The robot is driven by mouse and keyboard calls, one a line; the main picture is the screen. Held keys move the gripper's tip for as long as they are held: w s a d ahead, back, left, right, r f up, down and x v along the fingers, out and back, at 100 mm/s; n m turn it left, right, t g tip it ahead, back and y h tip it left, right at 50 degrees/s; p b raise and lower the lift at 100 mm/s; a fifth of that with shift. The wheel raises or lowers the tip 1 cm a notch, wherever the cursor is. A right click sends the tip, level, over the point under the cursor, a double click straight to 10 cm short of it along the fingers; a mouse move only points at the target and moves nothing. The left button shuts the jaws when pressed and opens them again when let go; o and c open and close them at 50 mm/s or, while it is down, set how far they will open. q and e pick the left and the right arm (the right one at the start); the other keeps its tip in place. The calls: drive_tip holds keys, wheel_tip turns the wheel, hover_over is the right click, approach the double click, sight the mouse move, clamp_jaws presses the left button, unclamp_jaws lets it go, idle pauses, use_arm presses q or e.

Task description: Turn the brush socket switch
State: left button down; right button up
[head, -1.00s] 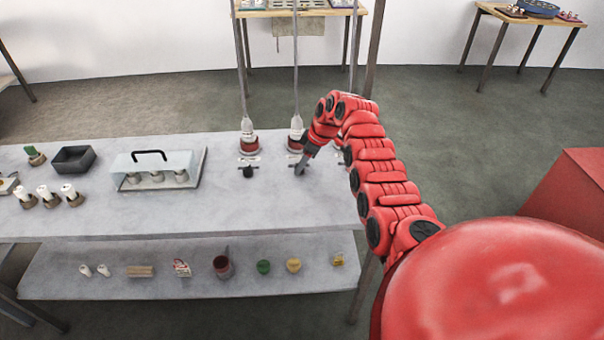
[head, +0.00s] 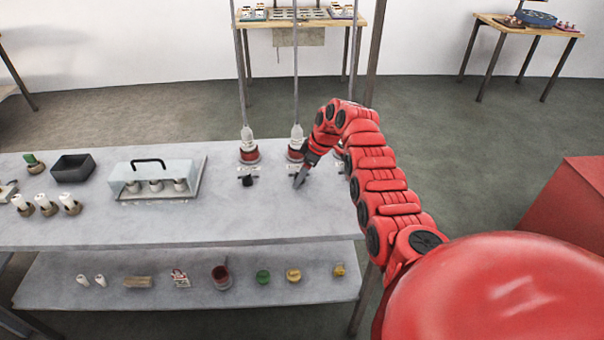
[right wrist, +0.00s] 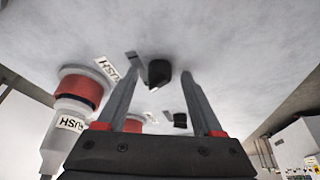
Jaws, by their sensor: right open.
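My right gripper (head: 299,181) points down at the table by the middle socket (head: 296,150), red with a white plug and rod. In the right wrist view it is open (right wrist: 160,66), with a black switch knob (right wrist: 159,74) between its fingertips and no clear grip. A socket (right wrist: 80,95) labelled "USH", partly cut off, stands at the left there, with a matching label on the table beside the knob. In the head view the knob is hidden at the gripper. Another black knob (head: 247,181) sits before the left socket (head: 249,152). My left gripper is out of view.
A clear-lidded case (head: 153,180) with a black handle, a dark open box (head: 73,168) and several white-topped pieces (head: 46,204) stand left on the table. A lower shelf (head: 200,304) holds small items. My right arm partly hides a third socket. The table between case and knobs is clear.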

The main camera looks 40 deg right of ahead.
drive_tip(key=shift+d+r, duration=0.15)
drive_tip(key=shift+r, duration=0.3)
drive_tip(key=b+v, duration=0.2)
drive_tip(key=v, duration=1.4)
drive_tip(key=shift+s+r, duration=0.2)
drive_tip(key=shift+r, duration=0.05)
drive_tip(key=shift+r, duration=0.1)
